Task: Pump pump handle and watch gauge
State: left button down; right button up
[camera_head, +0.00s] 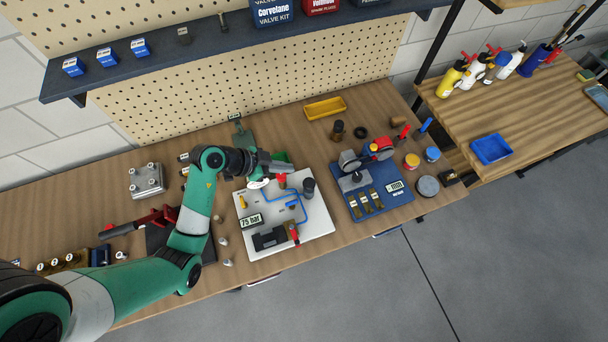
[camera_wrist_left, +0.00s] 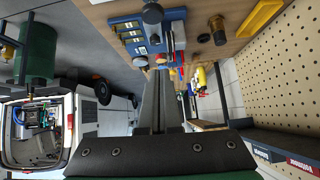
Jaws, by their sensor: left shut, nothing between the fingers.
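A white board (camera_head: 318,221) stands on the wooden bench. It carries a gauge display (camera_head: 250,221) reading 75 bar, blue tubing, a black pump-like block (camera_head: 270,238) with a red part (camera_head: 293,232), and a dark upright cylinder (camera_head: 309,188). I cannot tell for certain which part is the pump handle. My left gripper (camera_head: 292,168) reaches over the back edge of this board, near a small red-topped part (camera_head: 282,181). Its fingers are shut and empty. In the left wrist view the shut fingers (camera_wrist_left: 160,78) point toward the bench edge. My right gripper is not in view.
A blue board (camera_head: 398,194) with a red device stands right of the white board. A yellow tray (camera_head: 325,108) lies behind. A metal block (camera_head: 147,181) and a red tool (camera_head: 140,222) are at left. A side bench (camera_head: 515,110) with bottles stands at right.

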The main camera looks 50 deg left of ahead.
pick_arm(q)
jog(key=shift+s+a+f, duration=0.1)
jog(key=shift+s+f, duration=0.45)
jog(key=shift+s, duration=0.25)
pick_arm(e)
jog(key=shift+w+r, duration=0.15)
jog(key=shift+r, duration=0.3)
pick_arm(q)
jog(key=b, duration=0.3)
send_near(313, 181)
jog(key=w+d, duration=0.1)
jog(key=w, duration=0.2)
jog(key=f, duration=0.2)
jog(key=w+f+b, duration=0.1)
jog(key=shift+d+f+b, duration=0.25)
jog(key=shift+f+b, duration=0.05)
jog(key=shift+f, duration=0.1)
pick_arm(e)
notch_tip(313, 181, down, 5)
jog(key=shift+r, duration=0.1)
